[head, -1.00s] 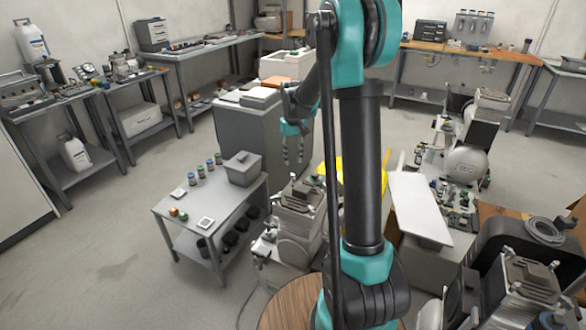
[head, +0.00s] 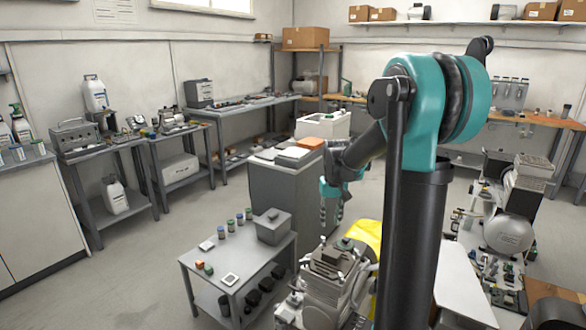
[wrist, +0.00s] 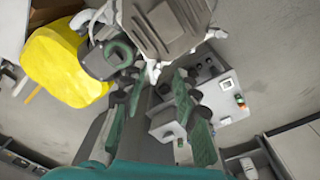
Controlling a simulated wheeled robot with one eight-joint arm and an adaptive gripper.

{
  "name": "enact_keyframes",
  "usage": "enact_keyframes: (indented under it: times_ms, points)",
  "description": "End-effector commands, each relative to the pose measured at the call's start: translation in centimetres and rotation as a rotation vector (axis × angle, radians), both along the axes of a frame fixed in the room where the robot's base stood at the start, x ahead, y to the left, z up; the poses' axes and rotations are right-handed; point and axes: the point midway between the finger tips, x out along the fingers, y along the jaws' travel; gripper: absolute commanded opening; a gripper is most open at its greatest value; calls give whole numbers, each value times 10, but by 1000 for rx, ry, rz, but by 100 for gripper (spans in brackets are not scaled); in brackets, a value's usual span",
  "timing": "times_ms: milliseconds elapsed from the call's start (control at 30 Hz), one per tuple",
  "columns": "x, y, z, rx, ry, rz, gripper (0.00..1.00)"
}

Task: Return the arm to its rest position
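My teal and black arm (head: 415,220) rises at the right of the head view. Its upper link stands upright and its forearm reaches away and down to the left. My gripper (head: 331,222) hangs with its fingers pointing down, above and behind a compressor and beside the grey cabinet. In the wrist view my gripper (wrist: 160,125) shows two green fingers set apart with nothing between them. It is open and empty.
A compressor (head: 330,285) and a yellow object (head: 364,238) are close below my gripper. A small grey table (head: 210,268) with jars and a grey box (head: 273,227) stands left. The grey cabinet (head: 285,195) is behind. Open floor (head: 120,270) lies at left.

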Motion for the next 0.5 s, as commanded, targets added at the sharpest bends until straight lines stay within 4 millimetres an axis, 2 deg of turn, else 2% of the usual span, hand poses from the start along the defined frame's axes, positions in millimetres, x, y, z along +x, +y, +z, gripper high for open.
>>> enact_keyframes:
  times_ms: [33, 100, 267, 500]
  points:
    - [-22, -3, -2, 2, -20, -9, 30]
    - [-48, -7, -6, 5, -52, -22, 30]
    - [-109, -15, -20, 10, -126, -50, 30]
    - [-195, -22, -53, 19, -230, -90, 30]
